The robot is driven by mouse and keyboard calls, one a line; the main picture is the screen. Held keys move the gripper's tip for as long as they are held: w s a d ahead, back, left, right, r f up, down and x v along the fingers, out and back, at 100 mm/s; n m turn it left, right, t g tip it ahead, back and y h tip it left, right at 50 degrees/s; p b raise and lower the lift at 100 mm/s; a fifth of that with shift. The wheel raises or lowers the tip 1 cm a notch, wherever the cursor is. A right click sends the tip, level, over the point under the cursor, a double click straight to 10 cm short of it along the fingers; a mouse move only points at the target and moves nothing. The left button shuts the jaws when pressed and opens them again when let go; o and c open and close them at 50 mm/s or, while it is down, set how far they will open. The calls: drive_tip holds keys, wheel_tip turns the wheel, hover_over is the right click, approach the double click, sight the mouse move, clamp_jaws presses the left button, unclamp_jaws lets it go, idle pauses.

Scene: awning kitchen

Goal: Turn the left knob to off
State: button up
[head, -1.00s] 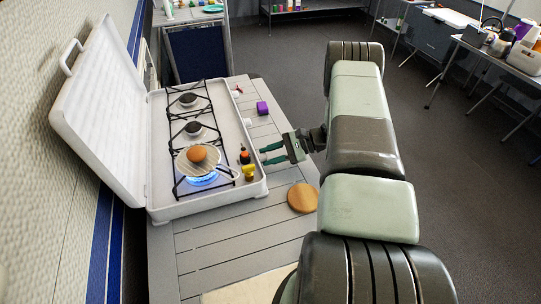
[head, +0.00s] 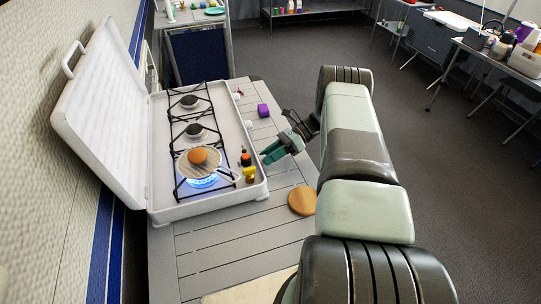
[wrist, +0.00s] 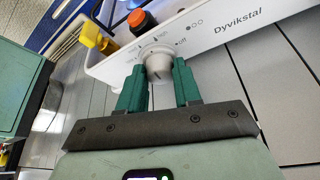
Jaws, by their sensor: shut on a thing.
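The knob (wrist: 158,62) is white and round on the white front panel of the camping stove. The wrist view shows it between the two green fingers of my gripper (wrist: 160,85), which is shut on its sides. Printed marks around it include "off" at its upper right. Its exact pointing direction is hard to read. In the head view my gripper (head: 268,156) is at the stove's right side, and its fingers hide the knob. The stove (head: 200,208) has its lid open. A blue flame (head: 201,182) burns under the nearest burner, beneath a pan (head: 184,167) holding a round brown item (head: 198,156).
A purple block (head: 263,110) and a round wooden board (head: 302,200) lie on the slatted table (head: 225,240).

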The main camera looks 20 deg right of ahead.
drive_tip(key=m, duration=0.1)
drive_tip(key=m+g, duration=0.2)
drive_tip(key=m, duration=0.1)
drive_tip(key=shift+w+f+y, duration=0.2)
drive_tip(key=shift+w+y, duration=0.05)
drive_tip(key=shift+y, duration=0.15)
idle(0.4)
drive_tip(key=o, duration=1)
drive_tip(key=shift+o, duration=0.2)
drive_tip(key=shift+r, duration=0.15)
wheel_tip(320, 180, up, 10)
